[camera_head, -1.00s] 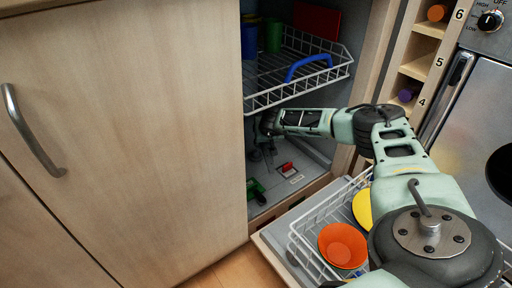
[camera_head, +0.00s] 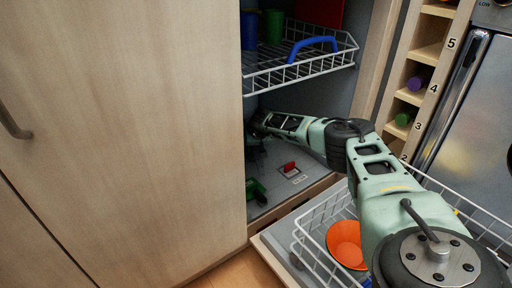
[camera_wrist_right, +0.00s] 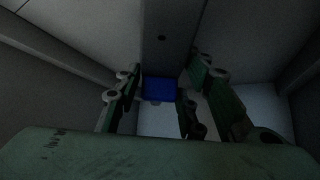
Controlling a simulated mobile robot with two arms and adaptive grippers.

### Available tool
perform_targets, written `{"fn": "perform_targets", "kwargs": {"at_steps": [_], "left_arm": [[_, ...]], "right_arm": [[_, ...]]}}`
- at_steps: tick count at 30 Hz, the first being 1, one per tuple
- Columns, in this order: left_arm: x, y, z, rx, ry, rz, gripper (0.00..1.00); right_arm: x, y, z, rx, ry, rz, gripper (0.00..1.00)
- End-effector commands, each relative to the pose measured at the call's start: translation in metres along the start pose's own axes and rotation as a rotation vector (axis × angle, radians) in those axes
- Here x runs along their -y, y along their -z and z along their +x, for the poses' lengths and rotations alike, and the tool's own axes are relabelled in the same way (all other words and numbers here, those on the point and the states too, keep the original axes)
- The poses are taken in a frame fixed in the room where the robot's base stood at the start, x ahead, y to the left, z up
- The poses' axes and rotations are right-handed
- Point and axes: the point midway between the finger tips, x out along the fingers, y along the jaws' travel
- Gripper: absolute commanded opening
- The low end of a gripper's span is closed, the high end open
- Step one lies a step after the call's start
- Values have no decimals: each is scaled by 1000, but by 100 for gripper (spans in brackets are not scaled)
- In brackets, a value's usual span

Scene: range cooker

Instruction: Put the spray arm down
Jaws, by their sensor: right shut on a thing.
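My right arm reaches from the right into the open cabinet below the upper rack, and its dark gripper (camera_head: 257,127) is deep inside, partly behind the cabinet door's edge. In the right wrist view the green fingers of the right gripper (camera_wrist_right: 158,100) stand either side of a blue piece (camera_wrist_right: 159,88). A grey bar with a small hole (camera_wrist_right: 170,35) runs down to that piece. It appears to be the spray arm, shut in the gripper, but the view is dark and the exact contact is unclear. My left gripper is not in view.
A white wire upper rack (camera_head: 300,76) with a blue handle (camera_head: 312,46) hangs above my arm. A red part (camera_head: 289,166) and a green object (camera_head: 255,190) are low in the cabinet.

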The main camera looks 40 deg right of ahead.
Motion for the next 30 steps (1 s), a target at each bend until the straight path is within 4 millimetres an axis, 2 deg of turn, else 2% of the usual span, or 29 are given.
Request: {"fn": "perform_targets", "kwargs": {"at_steps": [23,24,30], "left_arm": [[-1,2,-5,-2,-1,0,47],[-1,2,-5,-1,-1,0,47],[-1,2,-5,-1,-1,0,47]], "right_arm": [[0,-7,9,0,0,0,4],[0,-8,9,1,-1,0,40],[0,-8,9,1,0,0,55]]}}
